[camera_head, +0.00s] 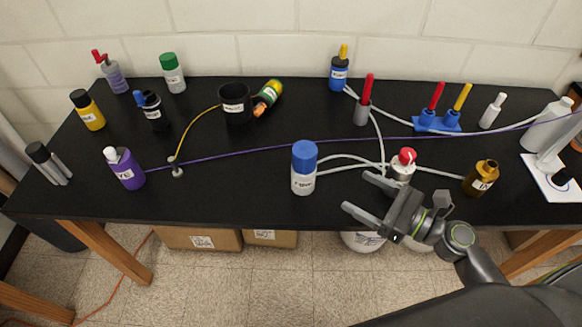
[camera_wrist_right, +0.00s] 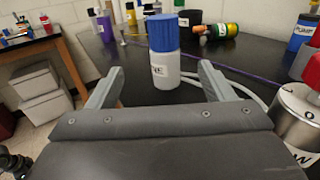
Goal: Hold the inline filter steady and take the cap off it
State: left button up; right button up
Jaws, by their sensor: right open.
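The inline filter is a white cylinder (camera_head: 303,184) with a ribbed blue cap (camera_head: 304,154) on top. It stands upright near the front middle of the black bench, with pale tubes at its right side. In the right wrist view the white body (camera_wrist_right: 166,72) and blue cap (camera_wrist_right: 162,33) appear beyond the fingers. My right gripper (camera_head: 357,193) is open and empty, to the right of the filter and apart from it. Its fingers point towards the filter. My left gripper is not in view.
A metal valve with a red knob (camera_head: 406,157) stands close behind my right gripper, and a brown bottle (camera_head: 482,178) is to its right. A purple line (camera_head: 230,152) crosses the bench behind the filter. The bench front left of the filter is clear.

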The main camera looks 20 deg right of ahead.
aim_at(313, 166)
jog(key=p+x, duration=0.2)
jog(key=x, duration=0.3)
jog(key=p+x, duration=0.2)
jog(key=x, duration=0.4)
jog(key=shift+r+p, duration=0.25)
jog(key=shift+p, duration=0.05)
jog(key=shift+w+a+f, duration=0.1)
jog(key=shift+w+a, duration=0.3)
jog(key=shift+w, duration=0.05)
jog(key=p+x, duration=0.1)
jog(key=x, duration=0.3)
jog(key=shift+w+d+f+p, duration=0.1)
jog(key=shift+w+p, duration=0.25)
jog(key=shift+w, duration=0.1)
jog(key=shift+w+a+f, duration=0.1)
jog(key=shift+w+a, duration=0.1)
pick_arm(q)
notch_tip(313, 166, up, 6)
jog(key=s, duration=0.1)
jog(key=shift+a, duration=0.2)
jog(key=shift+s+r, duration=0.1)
pick_arm(e)
jog(key=shift+c, duration=0.2)
